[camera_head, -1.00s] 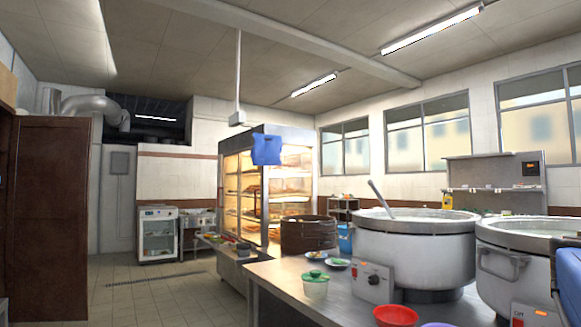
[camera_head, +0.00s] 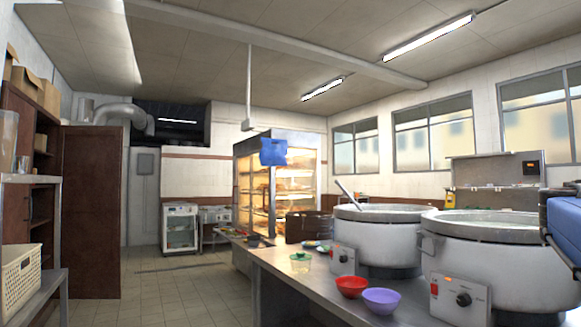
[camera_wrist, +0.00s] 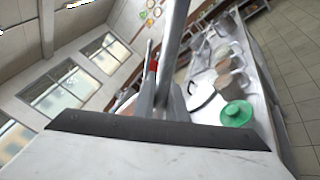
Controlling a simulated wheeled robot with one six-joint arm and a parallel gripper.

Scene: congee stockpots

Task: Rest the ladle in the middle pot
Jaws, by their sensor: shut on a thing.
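Two big white stockpots with grey rims show in the head view. The farther pot (camera_head: 376,236) has a grey ladle handle (camera_head: 348,193) leaning out over its left rim. I cannot tell from these two which is the middle pot. In the wrist view my gripper (camera_wrist: 160,105) is shut on a long grey rod (camera_wrist: 177,35), which looks like a ladle handle. Its bowl end is not clearly visible. In the head view only my blue arm shows at the right edge; the gripper is out of frame.
On the steel counter (camera_head: 290,283) stand a red bowl (camera_head: 351,287), a purple bowl (camera_head: 382,301) and a green-lidded tub (camera_head: 301,262). A shelf with a cream basket (camera_head: 20,279) stands at left. The tiled floor (camera_head: 165,300) between is clear.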

